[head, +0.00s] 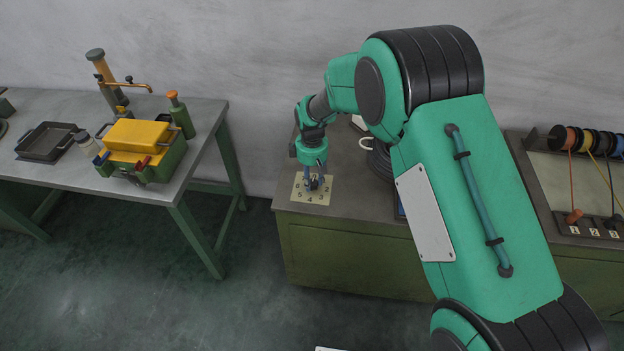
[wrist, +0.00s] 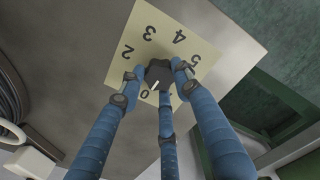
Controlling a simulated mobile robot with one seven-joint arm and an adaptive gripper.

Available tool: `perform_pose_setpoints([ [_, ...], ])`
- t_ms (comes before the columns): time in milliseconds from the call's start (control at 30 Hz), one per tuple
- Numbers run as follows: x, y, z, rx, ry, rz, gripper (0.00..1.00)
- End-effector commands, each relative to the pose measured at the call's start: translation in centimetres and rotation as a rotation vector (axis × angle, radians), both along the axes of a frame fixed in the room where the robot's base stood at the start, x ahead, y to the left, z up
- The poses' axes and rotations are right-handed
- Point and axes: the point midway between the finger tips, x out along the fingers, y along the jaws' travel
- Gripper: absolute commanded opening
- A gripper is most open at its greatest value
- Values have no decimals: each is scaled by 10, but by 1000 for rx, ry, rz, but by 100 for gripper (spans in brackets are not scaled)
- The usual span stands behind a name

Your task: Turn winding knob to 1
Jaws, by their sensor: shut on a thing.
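The winding knob (wrist: 158,73) is dark and sits at the middle of a pale yellow dial plate (wrist: 205,45). My gripper (wrist: 158,82) comes down over it with three blue fingers shut around it. A white pointer line on the knob points toward a mark that looks like 0 (wrist: 145,93). The numbers 2, 3, 4 and 5 show around the far side. The 1 is not visible; a finger seems to cover that part. In the head view, the plate (head: 298,196) lies on the bench corner, with my gripper (head: 314,184) upright over its middle.
The plate is on a green bench (head: 350,220). A dark coiled item (head: 378,155) stands behind my arm. Wire spools (head: 580,138) and a numbered strip (head: 592,230) are at the right. A separate table (head: 60,175) at the left carries a yellow-topped green box (head: 140,145).

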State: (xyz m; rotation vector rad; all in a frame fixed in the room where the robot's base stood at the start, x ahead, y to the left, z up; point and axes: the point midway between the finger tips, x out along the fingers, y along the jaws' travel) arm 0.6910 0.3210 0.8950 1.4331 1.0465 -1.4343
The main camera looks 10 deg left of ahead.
Motion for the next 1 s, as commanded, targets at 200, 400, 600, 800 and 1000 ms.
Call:
perform_pose_setpoints([
  [200,-1,3,1,3,0,-108,6],
  [400,0,3,2,4,0,-262,6],
  [600,1,3,2,5,-1,-433,6],
  [800,2,3,2,5,-2,-585,6],
  [1000,3,3,2,7,-4,-687,6],
])
